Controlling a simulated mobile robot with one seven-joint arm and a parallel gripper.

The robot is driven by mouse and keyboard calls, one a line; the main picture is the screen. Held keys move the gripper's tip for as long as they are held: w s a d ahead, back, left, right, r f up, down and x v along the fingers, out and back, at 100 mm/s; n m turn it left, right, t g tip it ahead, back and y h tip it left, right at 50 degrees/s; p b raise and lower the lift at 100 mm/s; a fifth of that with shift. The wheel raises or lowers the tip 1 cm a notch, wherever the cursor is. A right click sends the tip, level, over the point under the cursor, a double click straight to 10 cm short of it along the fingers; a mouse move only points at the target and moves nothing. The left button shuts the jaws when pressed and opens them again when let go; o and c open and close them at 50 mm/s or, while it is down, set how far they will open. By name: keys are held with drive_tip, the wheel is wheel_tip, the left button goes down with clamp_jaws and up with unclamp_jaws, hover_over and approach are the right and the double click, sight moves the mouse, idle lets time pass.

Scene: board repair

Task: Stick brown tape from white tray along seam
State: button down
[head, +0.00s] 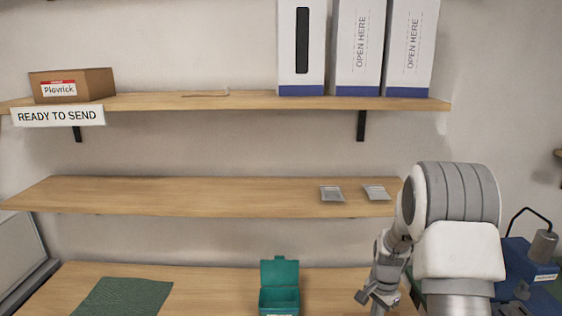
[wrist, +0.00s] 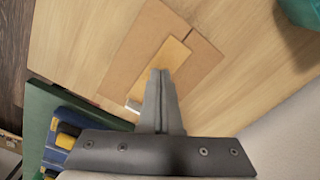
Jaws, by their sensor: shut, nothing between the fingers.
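In the wrist view a flat brown board (wrist: 134,48) lies on the wooden table, with a dark seam line near its upper end. A lighter tan strip (wrist: 172,55), which looks like the brown tape, lies on it roughly in line with that seam. My gripper (wrist: 160,72) is shut and empty, its tips over or just at the strip; I cannot tell whether they touch. A small whitish piece (wrist: 132,106) shows by the strip's lower end, partly hidden. In the head view my gripper (head: 371,298) is low over the table at the right. I cannot make out a white tray.
An open teal box (head: 279,296) and a green mat (head: 122,297) are on the table. Two grey packets (head: 332,194) lie on the middle shelf. Blue equipment (head: 528,275) stands at the right. Boxes fill parts of the top shelf.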

drive_tip(key=shift+f+b, duration=0.3)
drive_tip(key=shift+f, duration=0.2)
idle(0.7)
drive_tip(key=shift+r+p, duration=2.35)
drive_tip(key=shift+r, duration=1.25)
drive_tip(key=s+a+r+n+t, duration=0.1)
drive_tip(key=s+a+r+n, duration=0.25)
drive_tip(key=r, duration=0.55)
drive_tip(key=s+a+r+n+t, duration=0.2)
drive_tip(key=s+r, duration=0.3)
drive_tip(key=r, duration=0.4)
drive_tip(key=s+a+r+n+t, duration=0.1)
drive_tip(key=s+a+r+n, duration=0.1)
drive_tip(key=s, duration=0.6)
drive_tip(key=s+a+r+n+t, duration=0.1)
drive_tip(key=s+r+n, duration=0.3)
drive_tip(key=s, duration=0.5)
drive_tip(key=shift+a+r+t, duration=0.3)
drive_tip(key=shift+a+r, duration=0.45)
drive_tip(key=shift+a, duration=0.05)
